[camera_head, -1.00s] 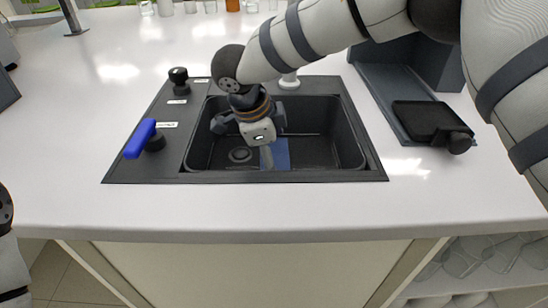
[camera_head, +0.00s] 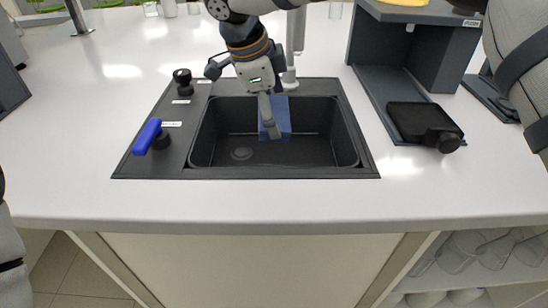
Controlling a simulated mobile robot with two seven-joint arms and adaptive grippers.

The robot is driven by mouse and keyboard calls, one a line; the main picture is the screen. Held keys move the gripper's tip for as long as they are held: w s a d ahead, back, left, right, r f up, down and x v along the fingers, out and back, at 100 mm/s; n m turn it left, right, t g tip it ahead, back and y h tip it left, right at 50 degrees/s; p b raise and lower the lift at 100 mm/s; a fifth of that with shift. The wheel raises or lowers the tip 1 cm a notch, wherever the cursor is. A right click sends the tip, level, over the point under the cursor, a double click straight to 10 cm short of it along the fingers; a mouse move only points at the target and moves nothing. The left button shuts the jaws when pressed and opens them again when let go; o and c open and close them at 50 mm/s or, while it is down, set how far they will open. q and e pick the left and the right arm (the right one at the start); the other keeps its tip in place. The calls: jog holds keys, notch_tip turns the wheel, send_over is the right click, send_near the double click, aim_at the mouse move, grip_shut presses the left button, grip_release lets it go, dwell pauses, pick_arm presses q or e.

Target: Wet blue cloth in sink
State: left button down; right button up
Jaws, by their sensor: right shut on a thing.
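The blue cloth (camera_head: 283,116) hangs from my right gripper (camera_head: 264,103), which is shut on it over the sink. The black sink (camera_head: 215,150) is set in the white counter, and its drain (camera_head: 241,153) shows at the bottom left of the basin. The cloth hangs in front of the basin's back part; I cannot tell whether it touches the sink. A blue lever handle (camera_head: 147,137) stands on the left rim. A grey-white faucet post (camera_head: 291,60) rises behind the basin. My left gripper is not in view; only part of my left arm shows at the left edge.
A black knob (camera_head: 182,81) stands at the sink's back left. A dark grey rig (camera_head: 392,60) with a flat black plate (camera_head: 414,119) stands right of the sink. Glassware sits at the back. The counter in front of and left of the sink is clear.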

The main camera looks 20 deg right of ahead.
jog(key=shift+r, duration=2.6)
jog(key=shift+r, duration=0.1)
jog(key=shift+r, duration=1.9)
